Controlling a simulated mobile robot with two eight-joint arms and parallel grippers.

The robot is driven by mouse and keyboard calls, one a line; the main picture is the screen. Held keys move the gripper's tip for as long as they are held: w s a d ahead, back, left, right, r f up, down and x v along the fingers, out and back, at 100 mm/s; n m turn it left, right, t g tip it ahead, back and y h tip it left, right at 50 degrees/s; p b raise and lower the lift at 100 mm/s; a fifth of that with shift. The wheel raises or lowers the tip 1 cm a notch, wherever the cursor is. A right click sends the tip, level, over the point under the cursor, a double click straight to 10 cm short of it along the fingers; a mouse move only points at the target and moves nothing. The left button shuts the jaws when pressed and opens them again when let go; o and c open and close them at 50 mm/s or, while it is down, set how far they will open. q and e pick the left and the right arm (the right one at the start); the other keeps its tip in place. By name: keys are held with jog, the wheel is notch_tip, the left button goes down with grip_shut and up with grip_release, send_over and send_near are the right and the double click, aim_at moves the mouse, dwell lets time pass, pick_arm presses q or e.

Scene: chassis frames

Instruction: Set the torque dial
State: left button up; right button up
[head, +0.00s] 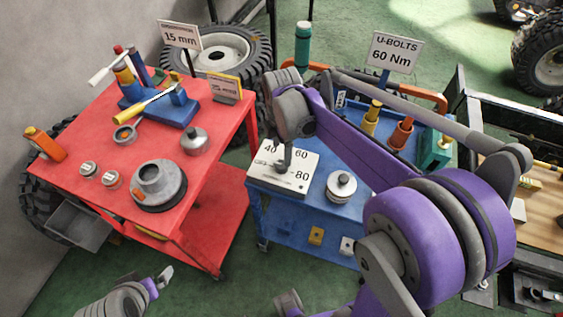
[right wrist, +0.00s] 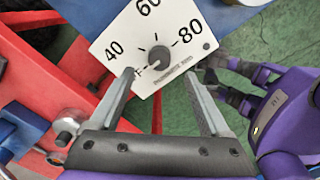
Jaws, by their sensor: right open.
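The torque dial is a white panel (head: 301,176) marked 40, 60 and 80, on top of the blue cart; it fills the top of the right wrist view (right wrist: 124,40). Its dark round knob (right wrist: 160,56) stands in the middle of the panel; I cannot tell clearly which mark its pointer faces. My right gripper (right wrist: 158,88) is open and empty, over the panel's lower edge, with the knob just beyond and between its fingertips. In the head view my right arm hides part of the dial area. My left gripper (head: 163,276) is low at the bottom left, away from the dial.
A sign (head: 395,53) reads "U-BOLTS 60 Nm". A red cart (head: 85,150) with tools stands to the left. Green floor shows between the carts.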

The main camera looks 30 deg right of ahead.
aim_at(281, 164)
notch_tip(281, 164, down, 7)
jog(key=shift+r, duration=0.1)
dwell(0.3)
grip_shut()
